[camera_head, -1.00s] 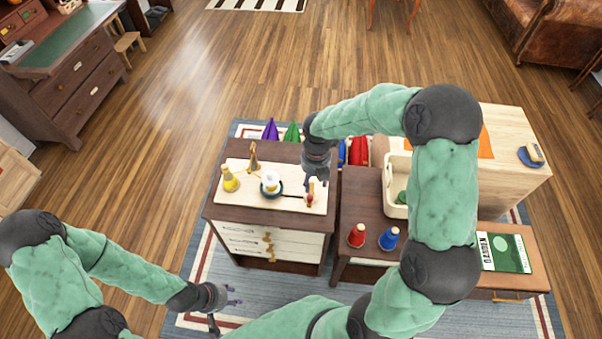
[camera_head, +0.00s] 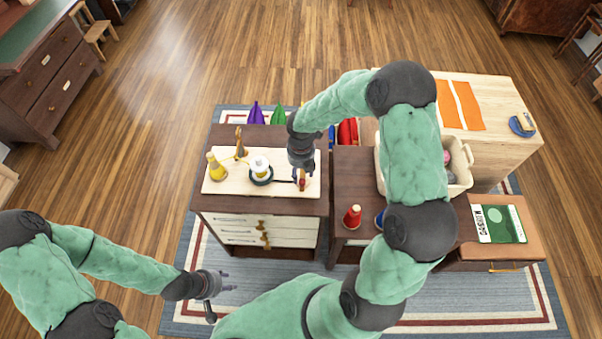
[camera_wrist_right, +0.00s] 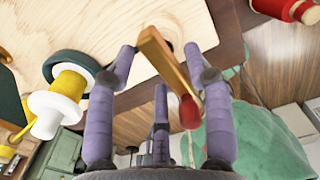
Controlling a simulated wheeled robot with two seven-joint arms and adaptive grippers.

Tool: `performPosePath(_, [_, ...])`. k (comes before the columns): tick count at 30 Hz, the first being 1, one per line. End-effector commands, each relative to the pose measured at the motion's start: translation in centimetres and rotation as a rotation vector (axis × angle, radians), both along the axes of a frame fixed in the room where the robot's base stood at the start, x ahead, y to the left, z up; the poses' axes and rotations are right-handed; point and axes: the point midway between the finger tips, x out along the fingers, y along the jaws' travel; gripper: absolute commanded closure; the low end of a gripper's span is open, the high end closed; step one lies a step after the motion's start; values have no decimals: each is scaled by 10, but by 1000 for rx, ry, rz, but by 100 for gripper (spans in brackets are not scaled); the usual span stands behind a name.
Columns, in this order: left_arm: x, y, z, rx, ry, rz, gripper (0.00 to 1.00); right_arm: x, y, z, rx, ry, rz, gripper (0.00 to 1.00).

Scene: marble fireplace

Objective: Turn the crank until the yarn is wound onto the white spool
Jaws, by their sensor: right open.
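A pale wooden board (camera_head: 228,188) lies on a dark cabinet. On it are a yellow yarn cone (camera_head: 216,167), a brown upright guide (camera_head: 240,143), and the white spool (camera_head: 260,166) on a dark round base. In the right wrist view the spool (camera_wrist_right: 47,117) carries yellow yarn around its middle. The crank's brass arm (camera_wrist_right: 163,63) ends in a red knob (camera_wrist_right: 190,111). My right gripper (camera_head: 301,178) is over the crank, its open fingers spread around the arm and knob; contact is unclear. My left gripper (camera_head: 228,281) is open and empty, in front of the cabinet.
A red cone (camera_head: 352,217) and a partly hidden blue one stand on the lower dark cabinet to the right. A cream bin (camera_head: 459,178) is behind my right arm. A green-and-white booklet (camera_head: 498,224) lies far right. Floor is clear left of the cabinet.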

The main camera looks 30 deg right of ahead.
Motion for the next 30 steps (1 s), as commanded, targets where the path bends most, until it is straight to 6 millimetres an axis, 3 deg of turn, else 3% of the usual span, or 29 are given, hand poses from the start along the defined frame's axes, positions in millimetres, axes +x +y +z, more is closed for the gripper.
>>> performPosePath(11, [0, 0, -2, 0, 0, 0, 60, 0, 0, -6, -1, -1, 0, 48])
performPosePath(17, [0, 0, -2, 0, 0, 0, 60, 0, 0, -6, 0, 0, 0, 99])
performPosePath(30, [0, 0, 1, 0, 0, 0, 60, 0, 0, -5, 0, 0, -54, 100])
